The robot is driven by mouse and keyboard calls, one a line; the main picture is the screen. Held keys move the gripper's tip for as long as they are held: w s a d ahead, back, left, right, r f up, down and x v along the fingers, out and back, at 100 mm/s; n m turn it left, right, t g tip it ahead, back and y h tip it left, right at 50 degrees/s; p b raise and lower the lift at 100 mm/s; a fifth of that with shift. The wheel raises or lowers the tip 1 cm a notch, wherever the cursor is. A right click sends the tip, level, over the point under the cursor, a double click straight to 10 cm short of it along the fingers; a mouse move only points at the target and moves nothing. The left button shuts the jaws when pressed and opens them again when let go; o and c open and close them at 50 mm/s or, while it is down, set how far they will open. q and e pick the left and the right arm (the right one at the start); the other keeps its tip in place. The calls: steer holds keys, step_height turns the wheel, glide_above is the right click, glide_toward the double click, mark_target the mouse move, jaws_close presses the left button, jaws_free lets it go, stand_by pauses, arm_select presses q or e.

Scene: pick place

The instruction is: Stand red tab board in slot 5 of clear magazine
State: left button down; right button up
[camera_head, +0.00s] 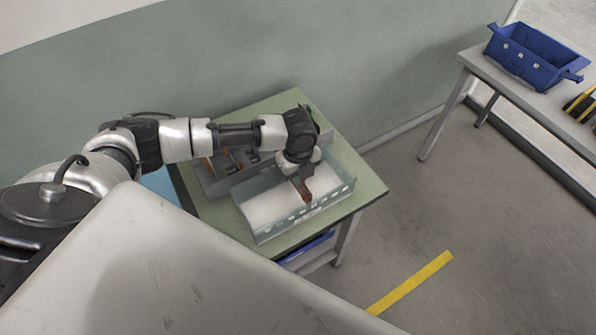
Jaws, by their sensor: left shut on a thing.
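The clear magazine (262,235) is a see-through box with a pale floor and a slotted rim, lying on the green-topped table. My left gripper (301,174) is over its right part, pointing down. It is shut on a thin reddish-brown board (305,190), which I take for the red tab board. The board hangs upright below the fingers, within the magazine's outline. I cannot tell whether it touches a slot, nor which slot it lines up with. The slot numbers cannot be read. My right gripper is not in view.
A grey rack (216,186) with several brown-edged pieces stands behind the magazine, partly under my left arm. The green table top (365,184) is bare at the right. A blue crate (525,58) sits on a grey bench at the far right. The floor between is open.

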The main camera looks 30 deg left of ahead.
arm_select(q)
steer(key=c, duration=1.2)
jaws_free()
steer(key=shift+o, duration=0.4)
steer(key=o, duration=0.3)
steer(key=shift+r, duration=0.1)
steer(key=shift+r+p, duration=1.45)
steer(key=shift+p, duration=0.5)
